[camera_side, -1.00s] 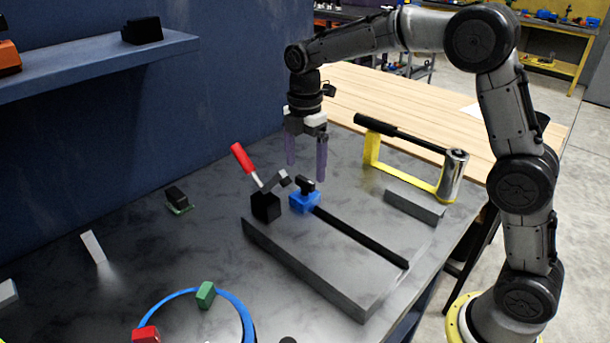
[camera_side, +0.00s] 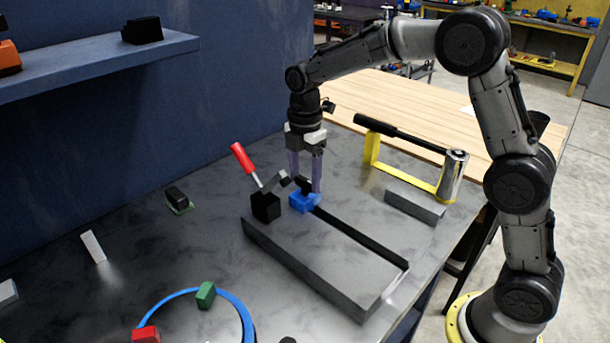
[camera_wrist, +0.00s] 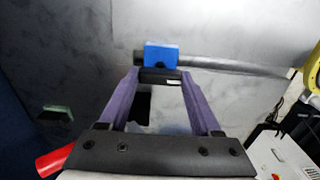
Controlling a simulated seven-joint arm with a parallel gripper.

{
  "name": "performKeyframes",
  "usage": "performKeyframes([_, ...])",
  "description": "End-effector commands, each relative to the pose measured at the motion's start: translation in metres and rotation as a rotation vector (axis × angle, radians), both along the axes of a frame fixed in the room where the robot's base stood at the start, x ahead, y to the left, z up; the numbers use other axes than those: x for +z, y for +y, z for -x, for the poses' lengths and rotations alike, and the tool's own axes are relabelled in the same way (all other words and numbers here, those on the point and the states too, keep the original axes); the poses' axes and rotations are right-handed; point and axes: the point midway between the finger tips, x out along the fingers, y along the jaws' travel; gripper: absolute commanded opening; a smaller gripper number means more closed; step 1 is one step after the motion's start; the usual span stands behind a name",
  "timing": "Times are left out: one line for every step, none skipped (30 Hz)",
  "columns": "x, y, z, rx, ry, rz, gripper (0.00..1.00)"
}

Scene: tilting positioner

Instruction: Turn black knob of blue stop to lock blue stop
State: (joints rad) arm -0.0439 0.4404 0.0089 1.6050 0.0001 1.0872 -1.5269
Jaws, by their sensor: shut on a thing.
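The blue stop (camera_side: 304,203) sits at the left end of the black slot on the grey plate (camera_side: 320,275). Its black knob (camera_side: 305,185) stands on top. My gripper (camera_side: 305,186) points down over the stop, with its purple fingers on either side of the knob and shut on it. In the wrist view the black knob (camera_wrist: 161,76) lies between the two fingertips (camera_wrist: 160,72), with the blue stop (camera_wrist: 161,55) just beyond. The fingers partly hide the knob in the side view.
A toggle clamp with a red handle (camera_side: 242,157) and black base (camera_side: 265,206) stands close left of the stop. A yellow frame with a black bar (camera_side: 398,133) and a grey block (camera_side: 414,207) lie to the right. A blue ring with blocks (camera_side: 245,318) is at front.

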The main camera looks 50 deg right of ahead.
Motion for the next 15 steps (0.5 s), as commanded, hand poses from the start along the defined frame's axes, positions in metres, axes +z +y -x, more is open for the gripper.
performKeyframes([0.0002,0.0000,0.0001,0.000,0.000,0.000,0.23])
performKeyframes([0.0002,0.0000,0.0001,0.000,0.000,0.000,0.18])
performKeyframes([0.0002,0.0000,0.0001,0.000,0.000,0.000,0.10])
performKeyframes([0.0002,0.0000,0.0001,0.000,0.000,0.000,0.09])
performKeyframes([0.0002,0.0000,0.0001,0.000,0.000,0.000,0.09])
performKeyframes([0.0003,0.0000,0.0001,-0.001,0.000,0.000,0.09])
performKeyframes([0.0002,0.0000,0.0001,-0.003,0.000,0.000,0.09])
performKeyframes([0.0003,0.0000,0.0001,-0.006,0.000,0.000,0.09])
performKeyframes([0.0003,0.0000,0.0001,-0.011,0.000,0.000,0.09])
performKeyframes([0.0003,0.0000,0.0001,-0.016,0.000,0.000,0.09])
performKeyframes([0.0002,0.0000,0.0001,-0.024,0.000,0.000,0.09])
performKeyframes([0.0002,0.0000,0.0002,-0.036,0.000,0.000,0.09])
performKeyframes([0.0001,0.0000,0.0002,-0.046,0.001,0.000,0.09])
performKeyframes([0.0001,0.0000,0.0003,-0.059,0.001,0.000,0.09])
performKeyframes([0.0001,0.0000,0.0003,-0.077,0.001,0.000,0.09])
